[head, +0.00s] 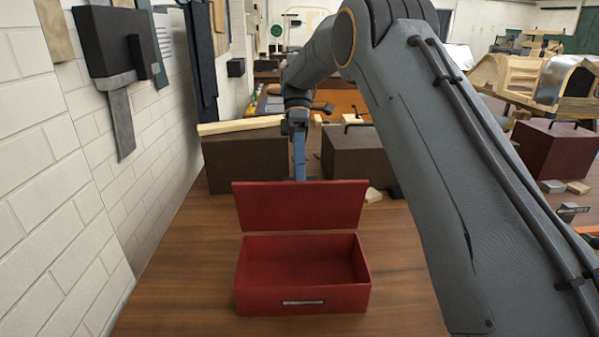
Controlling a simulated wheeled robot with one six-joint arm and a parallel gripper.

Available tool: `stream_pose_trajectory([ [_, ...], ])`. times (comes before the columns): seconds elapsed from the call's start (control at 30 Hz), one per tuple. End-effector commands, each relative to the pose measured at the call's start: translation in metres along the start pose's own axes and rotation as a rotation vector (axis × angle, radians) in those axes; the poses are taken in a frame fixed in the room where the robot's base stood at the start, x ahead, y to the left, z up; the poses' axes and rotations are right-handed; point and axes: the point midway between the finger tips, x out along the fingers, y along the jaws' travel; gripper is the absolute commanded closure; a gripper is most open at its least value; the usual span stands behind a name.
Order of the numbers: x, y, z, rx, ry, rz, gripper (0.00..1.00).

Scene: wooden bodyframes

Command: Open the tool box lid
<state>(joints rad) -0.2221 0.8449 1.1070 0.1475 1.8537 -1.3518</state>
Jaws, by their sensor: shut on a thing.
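The red tool box (302,299) sits on the wooden bench with its open, empty inside facing up. A handle shows on its front. Its red lid (300,206) stands raised and nearly upright along the back edge of the box. My gripper (300,176) comes down from above and behind the lid, at the middle of its top edge. It is shut on the lid there. The fingertips are partly hidden by the lid.
A dark brown box (245,163) and another dark box (355,155) stand behind the tool box. A white brick wall (60,170) runs along the left. My arm covers much of the right side. The bench (190,280) left of the tool box is clear.

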Motion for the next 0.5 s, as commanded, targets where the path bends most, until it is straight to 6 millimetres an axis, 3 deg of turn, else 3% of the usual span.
stream_pose_trajectory([
  [0.37,0.004,0.005,0.002,0.003,-0.005,0.004,0.52],
  [0.47,-0.002,0.001,0.002,0.003,-0.004,0.006,0.61],
  [0.5,-0.006,-0.001,0.002,0.003,-0.004,0.007,0.69],
])
